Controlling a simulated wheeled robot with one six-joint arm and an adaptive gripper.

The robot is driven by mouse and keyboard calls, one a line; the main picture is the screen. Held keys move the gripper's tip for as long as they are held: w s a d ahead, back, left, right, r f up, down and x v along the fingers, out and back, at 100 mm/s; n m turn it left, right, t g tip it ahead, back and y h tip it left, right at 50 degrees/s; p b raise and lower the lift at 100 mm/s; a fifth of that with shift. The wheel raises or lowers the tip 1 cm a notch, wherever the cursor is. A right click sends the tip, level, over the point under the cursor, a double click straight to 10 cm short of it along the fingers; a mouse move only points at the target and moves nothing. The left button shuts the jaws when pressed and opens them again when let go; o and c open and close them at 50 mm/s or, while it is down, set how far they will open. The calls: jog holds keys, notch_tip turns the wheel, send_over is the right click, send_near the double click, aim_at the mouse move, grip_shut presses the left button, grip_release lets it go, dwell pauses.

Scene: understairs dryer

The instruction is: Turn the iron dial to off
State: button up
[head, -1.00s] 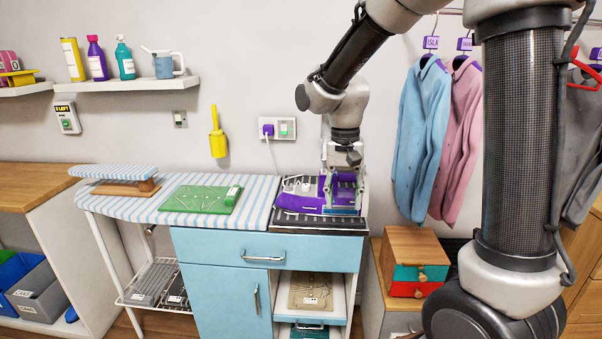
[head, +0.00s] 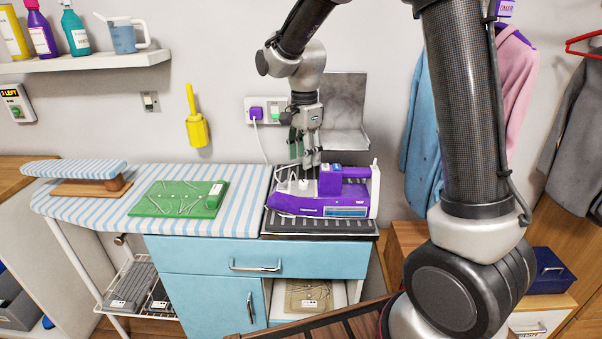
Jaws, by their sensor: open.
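The purple and white iron (head: 345,202) sits on a dark ribbed rest (head: 320,228) at the right end of the counter. My gripper (head: 309,168) points down over the left half of the iron, left of the raised purple part. Its fingers are open, with nothing seen between them. Their tips are close above the iron; contact is unclear.
The striped ironing board (head: 247,200) lies left, with a green mat (head: 178,199) on it. A purple plug and cord (head: 256,112) are on the wall behind. A grey bent plate (head: 343,112) stands behind the iron. Hanging shirts (head: 425,135) are to the right.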

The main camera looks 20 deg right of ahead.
aim_at(304, 182)
jog(key=shift+w+m, duration=0.1)
jog(key=shift+m, duration=1)
jog(key=shift+f, duration=0.15)
notch_tip(304, 182, down, 8)
jog(key=shift+r, duration=0.25)
grip_shut()
